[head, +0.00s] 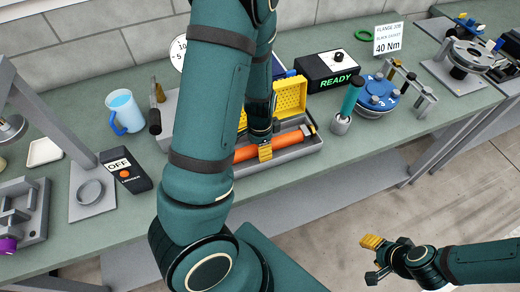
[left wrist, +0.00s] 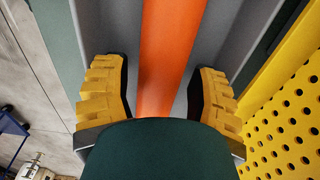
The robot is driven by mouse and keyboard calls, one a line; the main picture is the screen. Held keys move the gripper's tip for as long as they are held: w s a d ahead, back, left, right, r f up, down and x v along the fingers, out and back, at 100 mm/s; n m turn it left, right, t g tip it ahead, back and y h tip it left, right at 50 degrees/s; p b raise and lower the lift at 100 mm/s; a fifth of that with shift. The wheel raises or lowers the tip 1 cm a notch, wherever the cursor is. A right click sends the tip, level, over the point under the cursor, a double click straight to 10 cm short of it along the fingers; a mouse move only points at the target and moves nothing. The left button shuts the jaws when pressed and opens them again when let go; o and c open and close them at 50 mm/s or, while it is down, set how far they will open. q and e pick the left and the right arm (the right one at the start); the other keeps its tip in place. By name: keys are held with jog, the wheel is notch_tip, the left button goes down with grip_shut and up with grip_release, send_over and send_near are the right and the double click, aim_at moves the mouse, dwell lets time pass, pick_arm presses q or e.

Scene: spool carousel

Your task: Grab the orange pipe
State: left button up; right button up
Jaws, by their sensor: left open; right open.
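The orange pipe (head: 272,143) lies lengthwise in a grey tray (head: 302,148) at the front of the bench, partly hidden by my left arm in the head view. In the left wrist view the orange pipe (left wrist: 168,60) runs between the yellow pads of my left gripper (left wrist: 165,95). The fingers are apart, one on each side, with a gap to the pipe on both sides. My left gripper (head: 262,152) shows only partly in the head view, over the tray. My right gripper (head: 372,260) is open and empty, off the bench at the lower right.
A yellow perforated panel (head: 290,97) stands behind the pipe. A black READY box (head: 328,70), a green-handled tool (head: 350,98) and a blue round fixture (head: 376,92) are to the right. A blue mug (head: 124,110) and an OFF device (head: 124,172) stand left.

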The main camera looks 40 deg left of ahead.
pick_arm(q)
grip_shut()
